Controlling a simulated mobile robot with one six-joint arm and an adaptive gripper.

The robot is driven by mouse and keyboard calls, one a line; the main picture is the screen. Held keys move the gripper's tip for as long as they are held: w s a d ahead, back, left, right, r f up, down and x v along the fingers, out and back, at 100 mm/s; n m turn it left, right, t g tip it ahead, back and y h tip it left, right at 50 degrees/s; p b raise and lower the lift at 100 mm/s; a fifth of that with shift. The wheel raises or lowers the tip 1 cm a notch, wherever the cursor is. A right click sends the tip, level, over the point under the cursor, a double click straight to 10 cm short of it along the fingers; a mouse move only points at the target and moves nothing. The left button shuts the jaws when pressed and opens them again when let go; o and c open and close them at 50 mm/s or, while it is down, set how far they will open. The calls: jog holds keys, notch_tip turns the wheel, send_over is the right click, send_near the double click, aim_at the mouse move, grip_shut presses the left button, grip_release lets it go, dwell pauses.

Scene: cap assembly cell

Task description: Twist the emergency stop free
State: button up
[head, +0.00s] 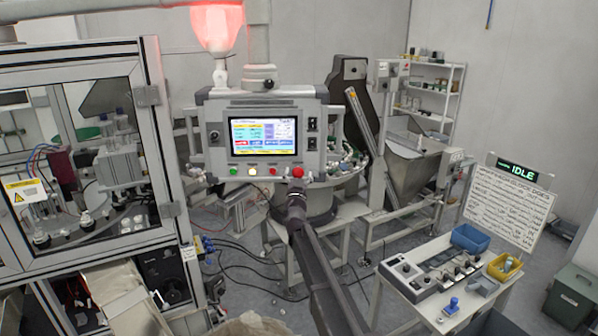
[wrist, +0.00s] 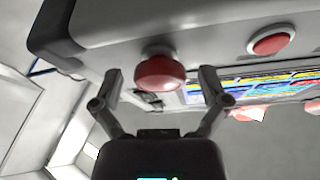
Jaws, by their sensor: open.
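The emergency stop is a red mushroom button (head: 297,172) at the lower right of the grey control panel (head: 217,113). In the wrist view the red mushroom head (wrist: 158,72) stands out from the panel face, between my gripper's two spread fingers. My gripper (wrist: 160,80) is open, with a visible gap on each side of the button. In the head view my gripper (head: 296,188) is small and dark, just below the button, and its fingers are hard to make out.
A flatter red button (wrist: 270,42) sits beside the emergency stop in the wrist view. A lit touchscreen (head: 262,136) is above the button row. A glazed machine frame (head: 160,125) stands at left. A bench (head: 405,285) with a blue bin (head: 470,238) stands at lower right.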

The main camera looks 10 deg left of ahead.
jog(key=shift+w, duration=0.1)
jog(key=shift+c, duration=0.2)
jog(key=c, duration=1.1)
jog(key=shift+r, duration=0.1)
jog(key=shift+m, duration=0.3)
jog(key=m+h, duration=0.1)
jog(key=m, duration=0.1)
jog(key=m+h+p, duration=0.1)
jog(key=m, duration=0.2)
jog(key=shift+g+h, duration=0.3)
jog(key=shift+m+h, duration=0.4)
jog(key=shift+m, duration=0.2)
jog(key=o, duration=1.1)
